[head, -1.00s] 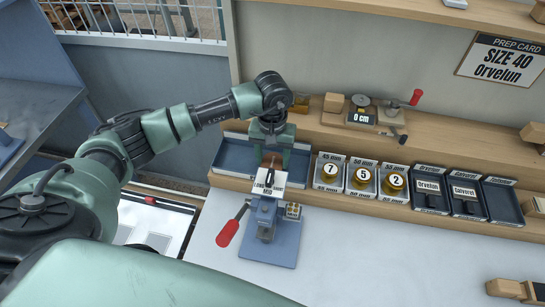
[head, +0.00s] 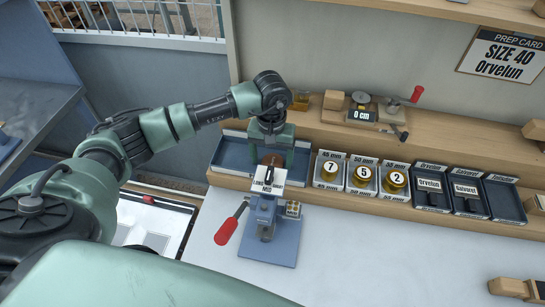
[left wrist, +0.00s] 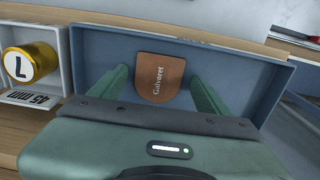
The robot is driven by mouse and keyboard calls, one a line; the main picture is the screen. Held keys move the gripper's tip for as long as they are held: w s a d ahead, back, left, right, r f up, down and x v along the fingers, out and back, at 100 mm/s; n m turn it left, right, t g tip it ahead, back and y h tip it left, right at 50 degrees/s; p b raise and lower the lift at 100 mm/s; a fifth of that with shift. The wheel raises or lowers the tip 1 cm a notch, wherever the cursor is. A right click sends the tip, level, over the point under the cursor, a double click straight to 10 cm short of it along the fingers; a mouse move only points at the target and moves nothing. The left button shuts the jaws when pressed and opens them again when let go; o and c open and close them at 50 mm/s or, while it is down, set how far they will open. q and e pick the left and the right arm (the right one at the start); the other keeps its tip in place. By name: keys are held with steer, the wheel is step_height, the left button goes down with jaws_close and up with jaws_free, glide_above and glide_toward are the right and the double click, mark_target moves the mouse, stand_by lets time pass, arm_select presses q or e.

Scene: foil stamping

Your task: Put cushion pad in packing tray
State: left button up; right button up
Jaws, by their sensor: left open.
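A brown pad (left wrist: 160,78) with a rounded end and light lettering, which looks like "Galvaret", lies in the blue packing tray (left wrist: 90,48). I cannot tell for certain that it is the cushion pad. My left gripper (left wrist: 160,90) is open, with one green finger on each side of the pad and gaps between. In the head view, the tray (head: 232,152) stands at the left end of the bench shelf. My left gripper (head: 272,155) points down over it and hides its middle. My right gripper is not in view.
A blue stamping press (head: 268,245) with a red handle (head: 227,232) stands in front of the tray. Numbered gold rolls (head: 363,176) in white holders and dark labelled trays (head: 430,190) line the shelf to the right. The white bench top (head: 390,250) is mostly clear.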

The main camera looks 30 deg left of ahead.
mark_target(272, 163)
arm_select(q)
steer(key=shift+r+p, duration=0.55)
steer(key=shift+r, duration=0.1)
steer(key=shift+w+r+b, duration=0.15)
steer(key=shift+r+b, duration=0.1)
steer(key=shift+b, duration=0.15)
step_height(272, 163, up, 11)
steer(key=b, duration=0.3)
steer(key=shift+r+b, duration=0.15)
steer(key=shift+b, duration=0.2)
